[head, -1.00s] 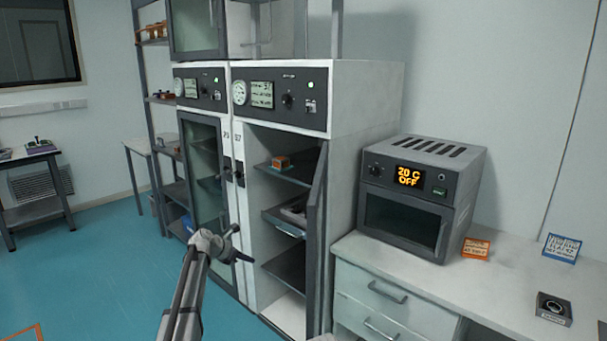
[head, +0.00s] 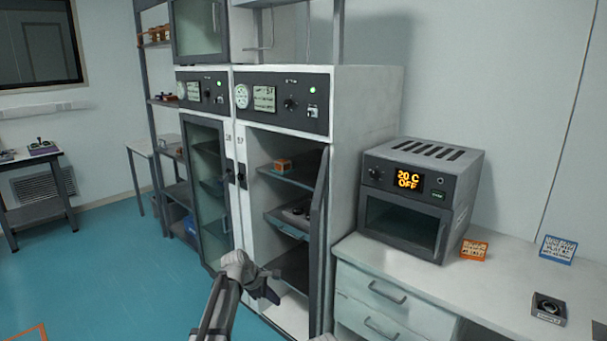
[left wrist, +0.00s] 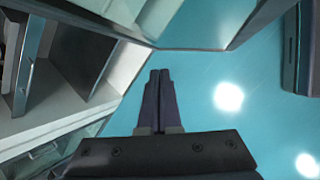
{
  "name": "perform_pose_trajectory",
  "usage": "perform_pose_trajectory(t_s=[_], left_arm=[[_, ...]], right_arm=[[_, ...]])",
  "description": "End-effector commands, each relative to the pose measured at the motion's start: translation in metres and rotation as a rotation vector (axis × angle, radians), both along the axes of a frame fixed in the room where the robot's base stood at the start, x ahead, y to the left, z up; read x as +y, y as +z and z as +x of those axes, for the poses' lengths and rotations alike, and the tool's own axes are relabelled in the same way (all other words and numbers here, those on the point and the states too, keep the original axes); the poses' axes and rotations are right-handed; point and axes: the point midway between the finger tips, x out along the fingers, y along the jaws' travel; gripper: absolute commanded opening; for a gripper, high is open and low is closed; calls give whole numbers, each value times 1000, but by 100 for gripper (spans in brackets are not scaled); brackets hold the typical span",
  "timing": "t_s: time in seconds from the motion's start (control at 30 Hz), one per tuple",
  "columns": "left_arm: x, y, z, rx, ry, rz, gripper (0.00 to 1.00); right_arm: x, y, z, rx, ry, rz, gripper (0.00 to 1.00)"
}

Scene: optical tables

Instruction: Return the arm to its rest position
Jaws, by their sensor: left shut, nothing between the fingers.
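My left arm comes up from the bottom of the head view. Its gripper (head: 270,291) is in front of the lower part of the open cabinet (head: 367,115). In the left wrist view the gripper (left wrist: 159,75) has its two dark fingers together, with nothing between them, over the teal floor. My right gripper is not in view.
The cabinet's door (head: 317,240) stands open at its right side. Its shelves hold an orange box (head: 283,165) and a grey device (head: 297,213). A small oven (head: 407,225) stands on the white bench (head: 450,280) at right. Teal floor (head: 120,270) is clear at left.

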Motion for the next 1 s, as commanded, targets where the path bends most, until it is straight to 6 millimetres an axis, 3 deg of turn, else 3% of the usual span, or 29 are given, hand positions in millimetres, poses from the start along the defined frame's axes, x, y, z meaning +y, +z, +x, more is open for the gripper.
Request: perform_pose_trajectory(t_s=[0.03, 0.2, 0.3, 0.4, 0.5, 0.6, 0.7, 1.0], left_arm=[[-14, 2, -36, -15, -118, 62, 0], [-44, 0, -147, -68, -639, 312, 0], [-50, 2, -209, -85, -960, 436, 0], [-48, 5, -262, -89, -1252, 530, 0], [-42, 9, -302, -84, -1491, 593, 0], [-36, 13, -329, -75, -1663, 628, 0], [-33, 15, -343, -68, -1767, 647, 0], [-31, 15, -347, -63, -1819, 654, 0]], right_arm=[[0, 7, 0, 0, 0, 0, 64], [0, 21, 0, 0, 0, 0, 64], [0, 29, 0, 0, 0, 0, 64], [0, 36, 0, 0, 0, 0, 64], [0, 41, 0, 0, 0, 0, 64], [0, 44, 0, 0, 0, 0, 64], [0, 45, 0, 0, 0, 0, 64], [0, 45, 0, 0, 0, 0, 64]])
